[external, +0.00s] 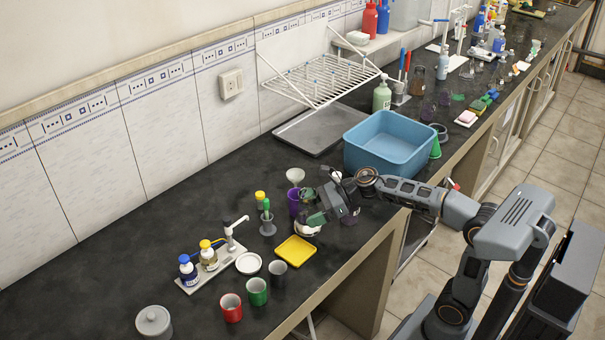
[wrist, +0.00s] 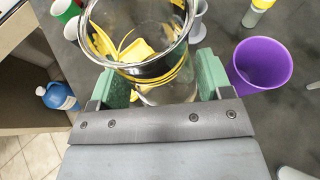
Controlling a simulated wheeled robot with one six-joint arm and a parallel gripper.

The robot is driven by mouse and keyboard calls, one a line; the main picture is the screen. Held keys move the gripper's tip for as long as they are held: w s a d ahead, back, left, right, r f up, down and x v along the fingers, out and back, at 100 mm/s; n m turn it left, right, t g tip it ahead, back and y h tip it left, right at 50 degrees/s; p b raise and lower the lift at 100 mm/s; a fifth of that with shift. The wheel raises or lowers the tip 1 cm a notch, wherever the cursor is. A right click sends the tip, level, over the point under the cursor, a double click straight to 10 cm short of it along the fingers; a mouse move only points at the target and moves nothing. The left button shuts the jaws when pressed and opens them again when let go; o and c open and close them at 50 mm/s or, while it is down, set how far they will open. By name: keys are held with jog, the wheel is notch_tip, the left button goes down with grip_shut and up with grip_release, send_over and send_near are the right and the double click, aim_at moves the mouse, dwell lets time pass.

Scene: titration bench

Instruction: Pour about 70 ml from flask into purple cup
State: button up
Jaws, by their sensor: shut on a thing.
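My gripper (wrist: 160,84) is shut on a clear glass flask (wrist: 165,72), with a green finger pad on each side of its body. In the wrist view I look into the flask's wide round mouth; yellow shows through the glass, and the liquid level cannot be told. The purple cup (wrist: 262,64) stands upright on the bench to the right of the flask, apart from it. Its inside looks empty. In the external view the purple cup (external: 293,203) stands just left of my gripper (external: 314,208); the flask is hard to make out there.
A yellow tray (external: 296,250), a grey cup (external: 278,272), a green cup (external: 257,291) and a red cup (external: 231,307) are at the front left. A blue basin (external: 391,142) stands behind my gripper.

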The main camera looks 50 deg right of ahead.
aim_at(311, 195)
jog(key=shift+s+a+f, duration=0.2)
jog(key=shift+a+f, duration=0.2)
jog(key=shift+d+r, duration=0.1)
jog(key=shift+r, duration=0.05)
